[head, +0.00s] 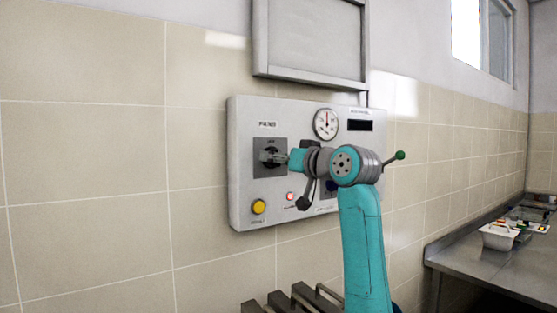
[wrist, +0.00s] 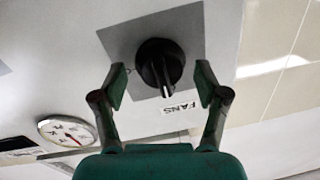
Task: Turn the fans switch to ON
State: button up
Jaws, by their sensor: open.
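The fans switch is a black rotary knob (wrist: 160,64) on a grey square plate (head: 263,181), with a FANS label (head: 268,124) above it in the head view. In the wrist view the label (wrist: 178,108) is upside down, and the knob's raised grip points roughly toward it. My gripper (wrist: 161,80) is open, its two fingers on either side of the knob with a visible gap on each side. In the head view my gripper (head: 274,157) is in front of the knob and partly hides it. The ON and OFF marks are not readable.
The panel (head: 241,185) also has a round gauge (head: 326,124), a dark display (head: 360,125), a yellow button (head: 259,207) and a small red light (head: 290,196). My arm hides its lower right. A steel counter (head: 480,262) with a white container (head: 498,237) stands at right.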

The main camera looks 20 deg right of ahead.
jog(key=shift+w+a, duration=0.15)
jog(key=shift+w, duration=0.15)
jog(key=c, duration=1.2)
jog(key=shift+o, duration=0.2)
